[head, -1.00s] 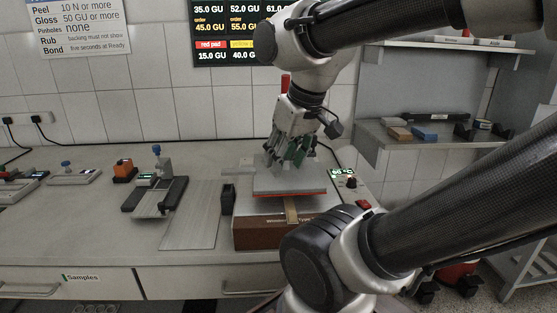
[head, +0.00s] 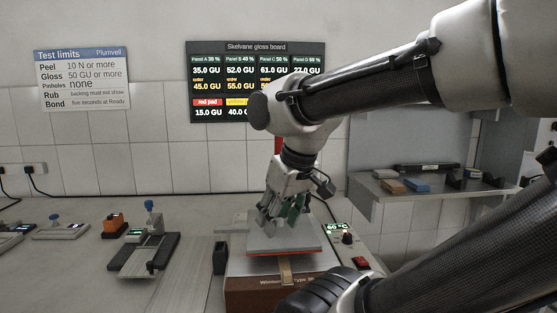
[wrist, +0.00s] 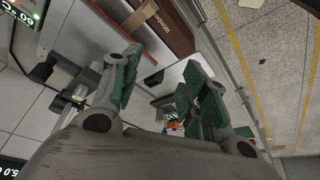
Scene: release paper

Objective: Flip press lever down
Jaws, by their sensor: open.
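The press has a brown base (head: 262,285) with lettering and a grey upper plate (head: 268,244) with a red-orange lower edge. An upright red part (head: 278,148), which looks like the lever's grip, shows behind my wrist; the rest of the lever is hidden. My gripper (head: 280,218) points down above or just behind the plate, open and empty. I cannot tell whether it touches the press. In the wrist view my gripper (wrist: 163,60) has its green-padded fingers apart, with the brown base (wrist: 165,25) beyond and nothing held between them.
A temperature display (head: 337,227), a black knob and a red switch (head: 361,263) sit right of the press. A black holder (head: 220,257) stands close on its left. A blue-knobbed tester (head: 150,240) is further left. A wall shelf (head: 400,187) is at the right.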

